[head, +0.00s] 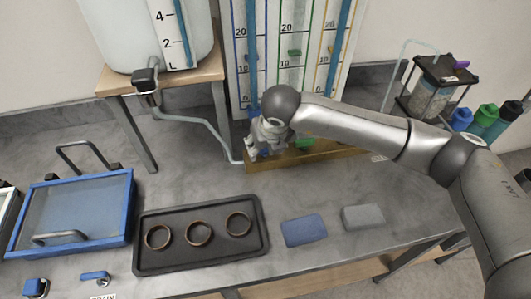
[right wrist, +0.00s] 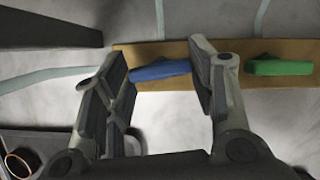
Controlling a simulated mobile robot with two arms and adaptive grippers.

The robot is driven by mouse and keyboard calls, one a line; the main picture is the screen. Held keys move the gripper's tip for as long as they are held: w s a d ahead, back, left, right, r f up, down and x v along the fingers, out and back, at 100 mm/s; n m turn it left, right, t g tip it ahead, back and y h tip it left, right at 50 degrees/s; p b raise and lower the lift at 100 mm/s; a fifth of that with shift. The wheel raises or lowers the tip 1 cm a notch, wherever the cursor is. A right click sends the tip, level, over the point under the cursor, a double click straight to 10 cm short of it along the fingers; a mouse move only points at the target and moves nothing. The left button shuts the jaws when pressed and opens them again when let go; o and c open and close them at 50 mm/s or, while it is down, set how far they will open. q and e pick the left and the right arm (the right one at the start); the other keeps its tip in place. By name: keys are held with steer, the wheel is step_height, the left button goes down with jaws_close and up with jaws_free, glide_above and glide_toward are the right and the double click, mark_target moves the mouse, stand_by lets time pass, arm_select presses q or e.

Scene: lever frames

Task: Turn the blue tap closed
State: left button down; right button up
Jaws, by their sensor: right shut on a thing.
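The blue tap (right wrist: 160,71) has a blue lever handle on a wooden board (right wrist: 222,77). In the right wrist view the handle lies nearly along the board, slightly tilted, like the green tap (right wrist: 280,67) to its right. My right gripper (right wrist: 160,80) has one finger at each end of the blue handle and is shut on it. In the head view my right gripper (head: 252,154) is at the left end of the wooden board and mostly hides the blue tap. My left gripper is not in view.
The gauge panel (head: 290,75) stands behind the board. A white tank (head: 120,35) on a wooden stand is at left. A black tray (head: 180,262) with rings, a blue sponge (head: 303,230) and a grey block (head: 363,217) lie in front. A blue-framed basin (head: 75,205) is at left.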

steer(key=shift+m+h+b, duration=0.4)
steer(key=shift+m+b, duration=0.5)
steer(key=o, duration=1)
steer(key=shift+r, duration=0.1)
steer(key=v, duration=1.2)
